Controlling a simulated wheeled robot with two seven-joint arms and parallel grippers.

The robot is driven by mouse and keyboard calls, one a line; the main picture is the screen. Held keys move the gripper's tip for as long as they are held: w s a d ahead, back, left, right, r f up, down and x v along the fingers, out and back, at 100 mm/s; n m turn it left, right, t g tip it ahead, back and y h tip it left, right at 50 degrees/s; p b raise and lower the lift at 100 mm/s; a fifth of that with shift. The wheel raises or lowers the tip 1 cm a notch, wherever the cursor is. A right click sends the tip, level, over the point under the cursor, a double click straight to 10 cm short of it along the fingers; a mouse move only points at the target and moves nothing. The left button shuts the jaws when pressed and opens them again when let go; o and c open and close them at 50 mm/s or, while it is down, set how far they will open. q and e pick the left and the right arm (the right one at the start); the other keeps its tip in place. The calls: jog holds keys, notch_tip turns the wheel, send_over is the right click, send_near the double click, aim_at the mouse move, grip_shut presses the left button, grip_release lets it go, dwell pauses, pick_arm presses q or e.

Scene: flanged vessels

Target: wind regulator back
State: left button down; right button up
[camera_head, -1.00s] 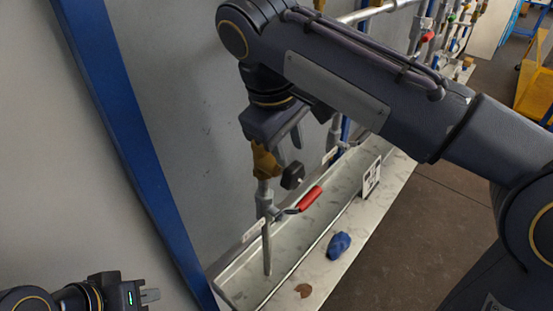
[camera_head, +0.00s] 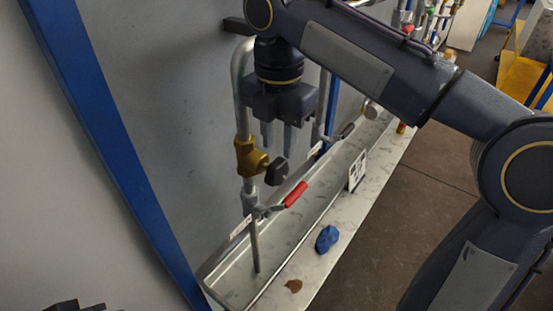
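The regulator is a brass body (camera_head: 247,157) on a vertical grey pipe, with a black knob (camera_head: 276,172) sticking out to its right. Below it on the same pipe is a valve with a red lever (camera_head: 295,195). My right gripper (camera_head: 278,135) points down just above and right of the brass body. Its two fingers are apart with nothing between them, and the fingertips end a little above the black knob without visibly gripping it. Only a small dark piece of my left gripper (camera_head: 75,306) shows at the bottom left edge; its fingers are not clear.
A metal trough (camera_head: 285,225) runs beneath the pipes. A blue cloth-like lump (camera_head: 327,238) and a brown patch (camera_head: 293,285) lie on the pale ledge in front. A small sign (camera_head: 357,171) stands at the trough's edge. A blue post (camera_head: 115,150) rises at the left.

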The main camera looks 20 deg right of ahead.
aim_at(278, 161)
notch_tip(278, 161, down, 5)
jog(key=shift+r, duration=0.1)
dwell(0.3)
grip_shut()
